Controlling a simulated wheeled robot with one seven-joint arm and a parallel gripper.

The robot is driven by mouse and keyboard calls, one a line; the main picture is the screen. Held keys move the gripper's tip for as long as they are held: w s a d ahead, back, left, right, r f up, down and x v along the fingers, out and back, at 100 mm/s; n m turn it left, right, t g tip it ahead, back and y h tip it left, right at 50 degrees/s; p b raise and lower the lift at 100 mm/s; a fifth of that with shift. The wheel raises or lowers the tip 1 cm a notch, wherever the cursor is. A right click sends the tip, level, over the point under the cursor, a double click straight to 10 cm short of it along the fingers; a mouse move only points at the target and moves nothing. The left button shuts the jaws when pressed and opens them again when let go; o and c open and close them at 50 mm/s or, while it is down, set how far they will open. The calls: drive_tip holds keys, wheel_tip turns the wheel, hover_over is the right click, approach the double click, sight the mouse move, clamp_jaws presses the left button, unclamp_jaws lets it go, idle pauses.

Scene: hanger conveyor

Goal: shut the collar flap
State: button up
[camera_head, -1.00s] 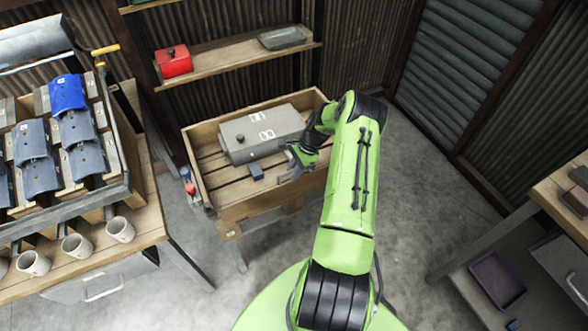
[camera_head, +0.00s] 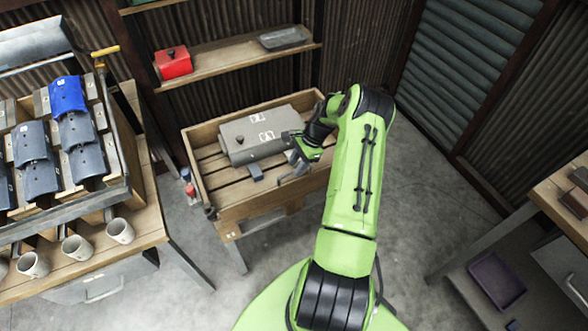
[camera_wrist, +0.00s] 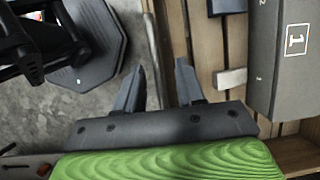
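A grey box (camera_head: 258,138) with a dark knob and white markings lies in a wooden crate (camera_head: 228,215); it also shows at the right of the wrist view (camera_wrist: 285,55). A small grey tab (camera_head: 256,172) sticks out at its near side; one shows in the wrist view (camera_wrist: 230,78). I cannot tell which part is the collar flap. My gripper (camera_head: 291,172) is over the crate's right part, near the box's near right corner. In the wrist view my gripper (camera_wrist: 160,85) is open and empty, its fingers apart from the box and tab.
A rack at left holds grey plates (camera_head: 40,178) and a blue one (camera_head: 67,94), with several mugs (camera_head: 120,231) below. A shelf behind bears a red box (camera_head: 173,63) and a grey tray (camera_head: 284,38). A workbench (camera_head: 562,200) stands at right. Open floor lies between.

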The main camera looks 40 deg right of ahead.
drive_tip(key=p+v, duration=0.1)
drive_tip(key=v, duration=1.1)
drive_tip(key=shift+r, duration=0.15)
drive_tip(key=shift+s, duration=0.1)
drive_tip(key=s+a+r+n+h, duration=0.1)
drive_tip(key=a+r+n+h, duration=0.3)
drive_tip(key=a+r+n, duration=1.15)
drive_tip(key=s+a+r+n+t, duration=0.2)
drive_tip(key=s+a+r, duration=0.2)
drive_tip(key=s+a, duration=0.4)
drive_tip(key=s+a+r+n+t, duration=0.1)
drive_tip(key=s+a+r+n, duration=0.2)
drive_tip(key=s+a, duration=0.5)
drive_tip(key=shift+s+a+r+n+t, duration=0.35)
drive_tip(key=shift+s+r, duration=0.35)
drive_tip(key=shift+s, duration=0.35)
